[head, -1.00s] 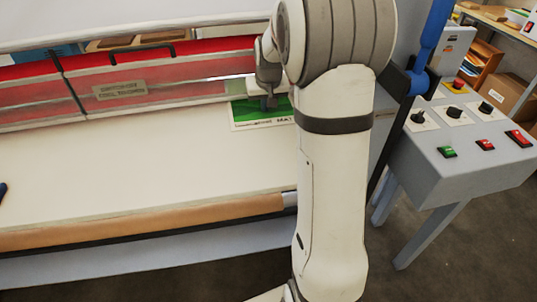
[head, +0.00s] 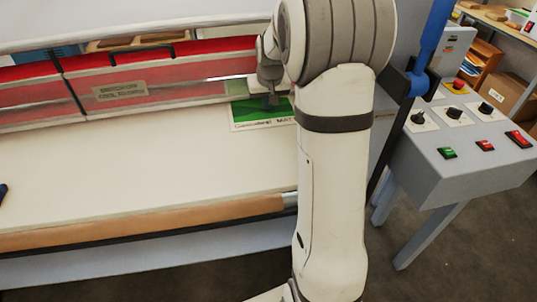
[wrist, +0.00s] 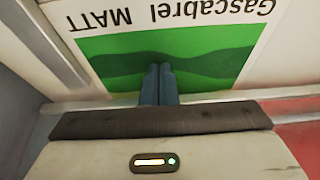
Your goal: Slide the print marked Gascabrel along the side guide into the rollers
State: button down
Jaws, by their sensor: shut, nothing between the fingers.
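The Gascabrel print (head: 258,112) lies flat on the feed table at the laminator's mouth, with a green picture and a white margin. Its lettering "Gascabrel MATT" reads upside down in the wrist view (wrist: 190,58). My gripper (wrist: 161,72) is shut with its fingers together over the green part, and nothing is between them. Whether the fingertips touch the print is hard to tell. In the head view my gripper (head: 271,101) is above the print, and my arm hides the area to its right. A pale strip, possibly the side guide (wrist: 58,45), runs beside the print in the wrist view.
The red-and-clear roller cover (head: 160,75) spans the back of the cream table (head: 130,175). A grey control box (head: 465,135) with knobs and buttons stands at the right. The table left of the print is clear, except a dark blue object at the left edge.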

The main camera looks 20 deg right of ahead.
jog(key=shift+r+p, duration=0.3)
jog(key=shift+r, duration=0.4)
jog(key=shift+r, duration=0.15)
notch_tip(320, 180, up, 5)
jog(key=p, duration=0.3)
jog(key=s+a+r+n, duration=0.1)
jog(key=s+a+r, duration=0.1)
jog(key=s+a, duration=0.35)
jog(key=s+a+r, duration=0.2)
jog(key=s+a, duration=0.1)
jog(key=s, duration=0.5)
jog(key=s+a+f, duration=0.1)
jog(key=s+a, duration=0.1)
jog(key=s, duration=0.6)
jog(key=s+a+f+n, duration=0.1)
jog(key=s+a, duration=0.1)
jog(key=s, duration=0.7)
jog(key=shift+a+f+g+y, duration=0.15)
jog(key=shift+a+g+y, duration=0.2)
jog(key=shift+g+y, duration=0.05)
